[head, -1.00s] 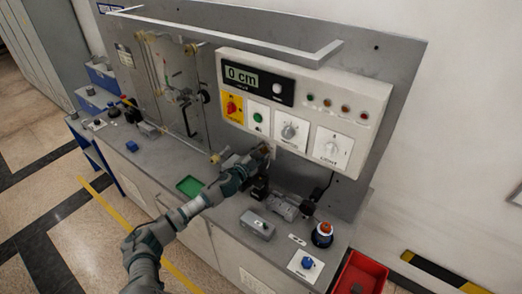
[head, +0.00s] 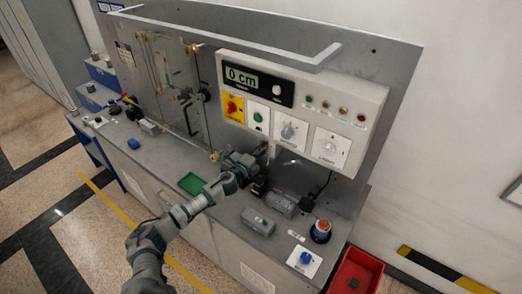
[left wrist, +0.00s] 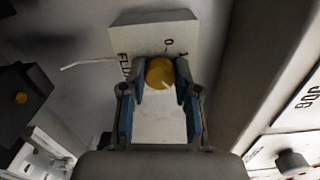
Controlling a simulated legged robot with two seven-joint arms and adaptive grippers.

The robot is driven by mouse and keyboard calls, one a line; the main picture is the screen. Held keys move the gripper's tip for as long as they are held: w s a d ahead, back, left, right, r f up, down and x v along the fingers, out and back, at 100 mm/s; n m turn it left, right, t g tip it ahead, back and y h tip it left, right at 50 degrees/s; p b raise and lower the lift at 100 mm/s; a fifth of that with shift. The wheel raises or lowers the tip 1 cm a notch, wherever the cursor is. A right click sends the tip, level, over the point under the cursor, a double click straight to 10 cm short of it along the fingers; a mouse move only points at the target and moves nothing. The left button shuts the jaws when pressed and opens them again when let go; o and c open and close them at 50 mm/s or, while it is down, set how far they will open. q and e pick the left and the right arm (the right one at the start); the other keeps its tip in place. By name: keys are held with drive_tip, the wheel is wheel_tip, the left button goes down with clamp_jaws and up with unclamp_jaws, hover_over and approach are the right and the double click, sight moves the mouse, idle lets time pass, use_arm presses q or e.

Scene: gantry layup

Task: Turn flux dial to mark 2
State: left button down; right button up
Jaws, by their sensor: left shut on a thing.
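The flux dial is a yellow round knob (left wrist: 160,73) on a pale plate (left wrist: 125,40) in the left wrist view. Part of the word FLUX shows at its left, with marks 0 and 1 above and to the right; the other marks are hidden. A short pale line shows on the knob, but I cannot tell which mark it points to. My left gripper (left wrist: 161,80) has its two blue-padded fingers closed on either side of the knob. In the head view, my left gripper (head: 262,166) is below the control panel, and the dial is hidden there. My right gripper is not in view.
The control panel (head: 372,100) with knobs and a 0 cm display overhangs the gripper. A green tray (head: 191,184), a grey box (head: 258,222) and a blue knob (head: 305,259) are on the bench. A red bin (head: 345,270) stands at the right.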

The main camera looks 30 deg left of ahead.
use_arm(q)
drive_tip(key=shift+s+d+f+m, duration=0.1)
drive_tip(key=shift+d+f+m, duration=0.05)
drive_tip(key=shift+f+m, duration=0.35)
drive_tip(key=c, duration=0.8)
unclamp_jaws()
drive_tip(key=shift+c, duration=0.2)
drive_tip(key=shift+r, duration=0.15)
drive_tip(key=s+a, duration=0.1)
drive_tip(key=s, duration=1)
drive_tip(key=shift+s, duration=0.3)
drive_tip(key=shift+a, duration=0.1)
